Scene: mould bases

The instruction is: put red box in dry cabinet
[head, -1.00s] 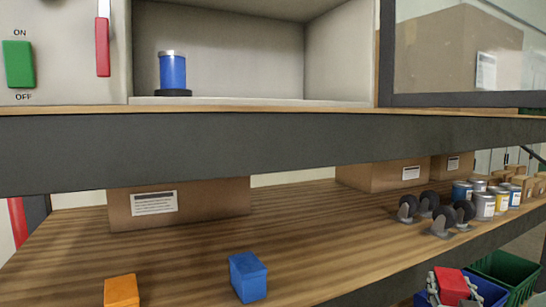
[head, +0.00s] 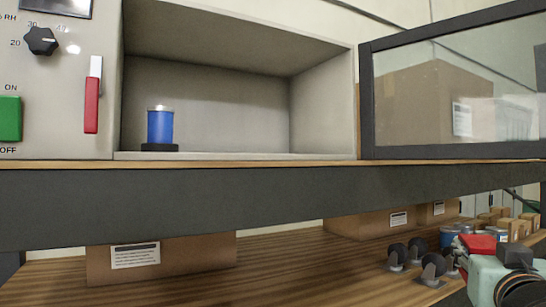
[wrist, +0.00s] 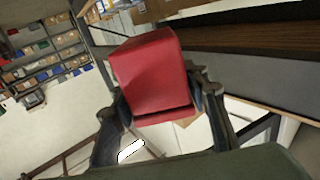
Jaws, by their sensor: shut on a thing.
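The red box (wrist: 150,75) is held between the fingers of my gripper (wrist: 162,108) in the wrist view. In the head view the red box (head: 478,244) shows at the lower right, partly hidden by my arm, below the level of the upper shelf. The dry cabinet (head: 205,95) stands on the upper shelf at the left. Its glass door (head: 455,100) is swung open to the right. Inside, a blue canister (head: 160,126) sits on a dark round base at the left; the cabinet floor to its right is bare.
The upper shelf's dark front beam (head: 230,205) runs across below the cabinet. On the lower wooden shelf are a cardboard box (head: 185,262), casters (head: 433,268) and several cans. The cabinet's control panel has a red handle (head: 92,105) and a green switch (head: 9,118).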

